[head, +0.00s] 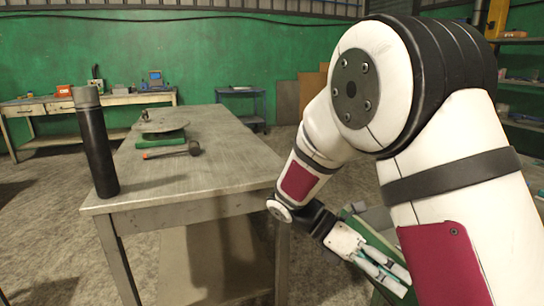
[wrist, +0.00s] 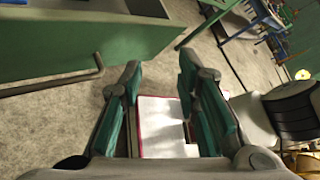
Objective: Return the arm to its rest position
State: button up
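My arm bends down along the right of the head view, in front of the workbench's right side. My gripper (head: 392,280) hangs low there, partly covered by my own arm. In the wrist view my gripper (wrist: 160,78) has its two green-padded fingers spread apart. No held object shows between them; a white and maroon panel lies beyond, which looks like part of my own body.
A workbench (head: 225,170) stands left of my arm. On it are a tall black bottle (head: 97,150) near the front left corner, a mallet (head: 172,151) and a round plate on a green base (head: 162,138). A green object (head: 362,226) stands close behind my gripper.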

jog(key=s+d+r+m+t+y, duration=0.1)
jog(key=s+r+m+y, duration=0.3)
jog(key=s+m, duration=0.25)
jog(key=s+d+r+m+t+y, duration=0.1)
jog(key=s+r+m+y, duration=0.3)
jog(key=s, duration=0.3)
jog(key=s+a+f+m+t+y, duration=0.1)
jog(key=s+a+m+t+y, duration=0.3)
jog(key=s+m, duration=0.65)
notch_tip(320, 180, up, 20)
jog(key=t+p, duration=0.4)
jog(key=p, duration=1.4)
jog(key=shift+a+n+t+h+p, duration=0.3)
jog(key=shift+n+p, duration=0.05)
jog(key=shift+n, duration=0.05)
